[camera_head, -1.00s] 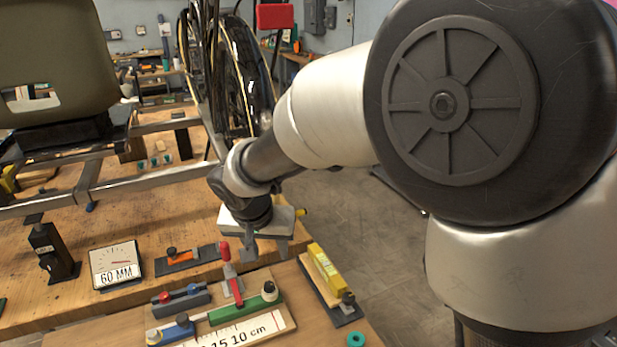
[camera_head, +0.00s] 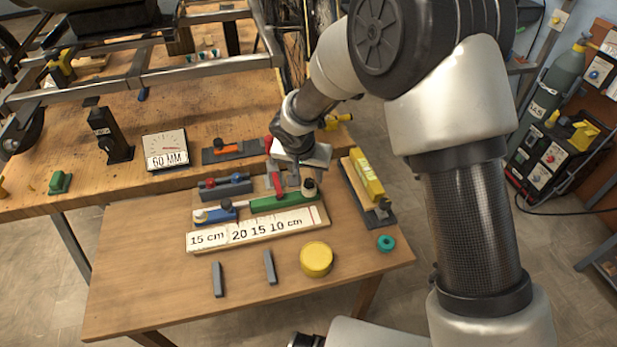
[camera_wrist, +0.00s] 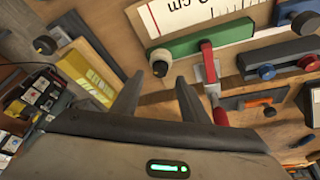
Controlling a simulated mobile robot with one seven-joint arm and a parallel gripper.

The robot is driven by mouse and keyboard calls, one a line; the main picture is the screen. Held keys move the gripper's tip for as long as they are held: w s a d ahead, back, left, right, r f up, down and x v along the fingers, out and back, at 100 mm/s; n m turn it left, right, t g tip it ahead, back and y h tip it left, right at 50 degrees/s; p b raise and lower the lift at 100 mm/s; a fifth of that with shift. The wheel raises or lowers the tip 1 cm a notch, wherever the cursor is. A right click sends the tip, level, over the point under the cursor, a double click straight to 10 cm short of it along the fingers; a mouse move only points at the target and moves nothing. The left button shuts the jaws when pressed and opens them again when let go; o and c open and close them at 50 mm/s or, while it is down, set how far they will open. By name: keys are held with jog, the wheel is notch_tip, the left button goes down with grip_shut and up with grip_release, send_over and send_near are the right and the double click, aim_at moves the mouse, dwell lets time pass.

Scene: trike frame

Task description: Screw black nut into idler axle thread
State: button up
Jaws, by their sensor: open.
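A green block (camera_head: 284,202) on the front table has a dark knob with a pale base (camera_head: 309,188) at its right end; the same dark knob (camera_wrist: 160,66) shows just beyond my fingertips in the wrist view. Another dark knob (camera_head: 384,205) sits by a yellow block (camera_head: 366,176), and also shows in the wrist view (camera_wrist: 45,45). I cannot tell which is the black nut, nor make out an idler axle thread. My gripper (camera_head: 293,182) is open and hangs above the green block, beside its red lever (camera_head: 273,172).
A ruler board (camera_head: 255,228), a yellow cylinder (camera_head: 316,259), two grey bars (camera_head: 218,279) and a teal ring (camera_head: 386,243) lie on the front table. Behind, the frame tubes (camera_head: 190,72) cross the wooden bench with a 60 MM gauge (camera_head: 165,151). The table's front left is clear.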

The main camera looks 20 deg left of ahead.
aim_at(309, 181)
jog(key=shift+x, duration=1.5)
jog(key=shift+d, duration=0.1)
grip_shut()
jog(key=shift+f+m+b, duration=0.25)
jog(key=shift+m+b, duration=0.15)
jog(key=shift+b, duration=0.75)
jog(key=shift+r+m+h+b, duration=0.3)
jog(key=shift+m+h+b, duration=0.05)
jog(key=shift+m+h, duration=0.05)
jog(key=shift+f+m+b, duration=0.25)
jog(key=shift+m+b, duration=0.05)
jog(key=shift+b, duration=0.55)
jog(key=shift+m+b, duration=0.3)
jog(key=shift+b, duration=0.15)
jog(key=shift+r+m+h, duration=0.25)
jog(key=shift+m+h, duration=0.05)
